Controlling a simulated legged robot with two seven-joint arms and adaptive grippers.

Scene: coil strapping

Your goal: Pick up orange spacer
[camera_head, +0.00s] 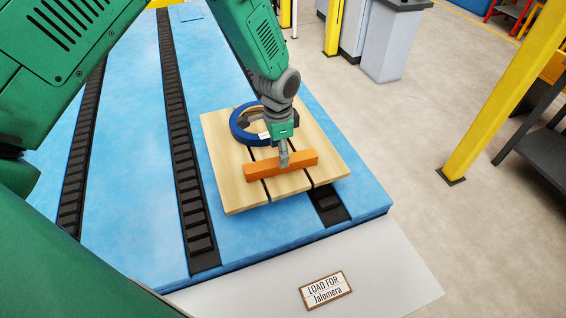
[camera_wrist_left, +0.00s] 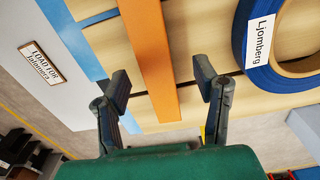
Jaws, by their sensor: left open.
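The orange spacer (camera_head: 262,168) is a long bar lying across the front part of a light wooden pallet (camera_head: 228,190). In the wrist view the orange spacer (camera_wrist_left: 154,50) runs down between the two fingers. My left gripper (camera_head: 284,160) is over the middle of the spacer and hides part of it in the head view. In the wrist view my left gripper (camera_wrist_left: 160,88) is open, with one finger on each side of the bar and a gap to both. My right gripper is not in view.
A blue coil (camera_head: 240,128) labelled Ljomberg (camera_wrist_left: 262,40) lies on the pallet behind the spacer. The pallet sits on a blue platform (camera_head: 130,150) with black roller tracks (camera_head: 180,150). A "LOAD FOR Jalomera" sign (camera_head: 326,290) is in front. A yellow post (camera_head: 500,100) stands at right.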

